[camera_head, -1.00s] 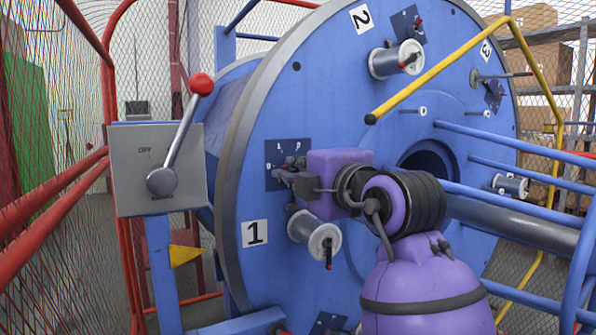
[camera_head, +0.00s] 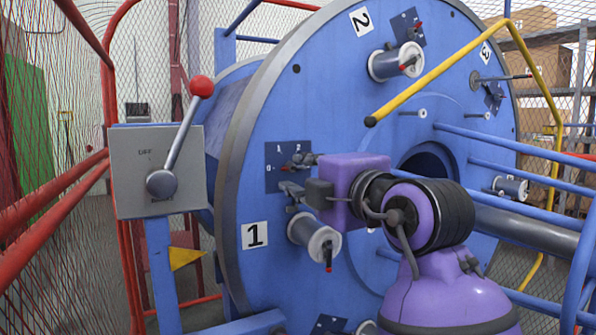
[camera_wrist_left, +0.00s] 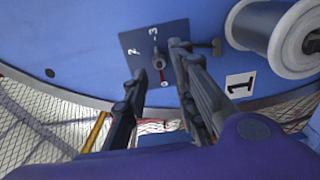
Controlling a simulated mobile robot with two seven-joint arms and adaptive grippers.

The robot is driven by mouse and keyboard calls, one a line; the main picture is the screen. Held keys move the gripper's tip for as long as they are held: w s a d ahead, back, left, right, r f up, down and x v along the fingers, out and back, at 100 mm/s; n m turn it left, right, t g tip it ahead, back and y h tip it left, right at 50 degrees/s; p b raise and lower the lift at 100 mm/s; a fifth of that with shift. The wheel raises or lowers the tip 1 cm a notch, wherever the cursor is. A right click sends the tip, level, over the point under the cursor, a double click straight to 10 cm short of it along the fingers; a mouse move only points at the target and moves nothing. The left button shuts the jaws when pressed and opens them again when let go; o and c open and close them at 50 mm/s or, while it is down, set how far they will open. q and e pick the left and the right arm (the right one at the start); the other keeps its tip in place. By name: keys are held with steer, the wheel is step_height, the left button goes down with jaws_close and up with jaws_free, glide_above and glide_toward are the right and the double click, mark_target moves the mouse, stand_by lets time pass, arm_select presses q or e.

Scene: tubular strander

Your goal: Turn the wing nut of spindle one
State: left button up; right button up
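Spindle one carries a grey spool (camera_head: 315,240) with a red-tipped handle (camera_head: 328,258), beside the white label 1 (camera_head: 255,235) on the blue disc. Above it is a dark numbered plate (camera_head: 272,180) with a small grey knob, its red-marked wing (camera_wrist_left: 162,74) clear in the left wrist view. This knob looks like the wing nut. My left gripper (camera_head: 292,175) faces the plate. In the wrist view its fingers (camera_wrist_left: 158,60) are apart, one on each side of the knob, with a visible gap; contact is not evident. My right gripper is not in view.
A grey switch box (camera_head: 158,175) with a red-knobbed lever (camera_head: 180,130) stands left of the disc (camera_head: 340,110). A yellow rail (camera_head: 440,70) and blue tubes (camera_head: 510,145) cross the right side. Spool two (camera_head: 396,62) sits higher up. Wire mesh encloses the area.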

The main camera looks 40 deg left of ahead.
arm_select(q)
steer(key=v, duration=0.9)
